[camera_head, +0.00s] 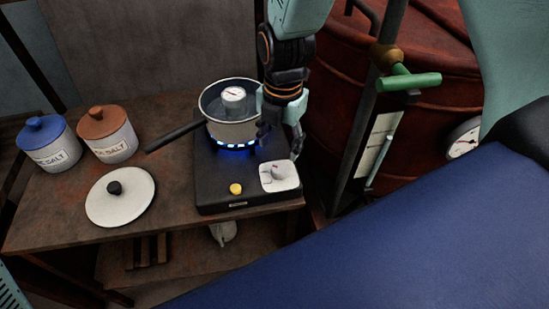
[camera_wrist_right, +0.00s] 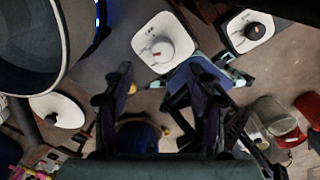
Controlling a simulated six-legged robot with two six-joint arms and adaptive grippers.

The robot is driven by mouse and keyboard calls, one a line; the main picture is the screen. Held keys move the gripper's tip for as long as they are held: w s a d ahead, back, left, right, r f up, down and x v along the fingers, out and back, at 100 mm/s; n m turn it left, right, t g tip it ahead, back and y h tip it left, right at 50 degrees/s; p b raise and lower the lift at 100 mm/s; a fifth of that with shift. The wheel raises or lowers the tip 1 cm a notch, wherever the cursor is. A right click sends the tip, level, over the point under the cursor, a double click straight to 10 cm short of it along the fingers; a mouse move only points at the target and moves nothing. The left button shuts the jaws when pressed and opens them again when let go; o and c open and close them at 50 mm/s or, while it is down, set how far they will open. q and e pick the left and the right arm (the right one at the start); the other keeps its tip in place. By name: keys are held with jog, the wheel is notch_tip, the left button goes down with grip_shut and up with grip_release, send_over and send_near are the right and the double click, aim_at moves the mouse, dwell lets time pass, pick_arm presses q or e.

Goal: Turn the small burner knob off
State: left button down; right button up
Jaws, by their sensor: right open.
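The small burner (camera_head: 215,178) is a black slab on a wooden table, with a ring of blue flame (camera_head: 236,145) lit under a pot. Its knob (camera_head: 277,173) is a pale round dial on a white square plate at the burner's front right corner. My left gripper is not in view.
A steel pot (camera_head: 232,128) with a dark handle sits on the burner. A yellow button (camera_head: 236,188) is left of the knob. A white lid (camera_head: 120,197) and two jars, blue-lidded (camera_head: 50,152) and brown-lidded (camera_head: 113,145), stand left. A red vat (camera_head: 430,105) stands right.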

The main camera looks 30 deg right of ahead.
aim_at(280, 167)
jog(key=shift+f, duration=0.4)
jog(key=f, duration=0.2)
jog(key=f+b, duration=0.1)
jog(key=f, duration=0.3)
jog(key=shift+s+d+b, duration=0.1)
jog(key=shift+s+b, duration=0.15)
jog(key=shift+b, duration=0.1)
jog(key=shift+w+f, duration=0.15)
jog(key=shift+f, duration=0.3)
jog(key=shift+d, duration=0.1)
jog(key=shift+a, duration=0.2)
jog(key=c, duration=0.4)
jog(key=shift+d, duration=0.1)
jog(key=c, duration=0.8)
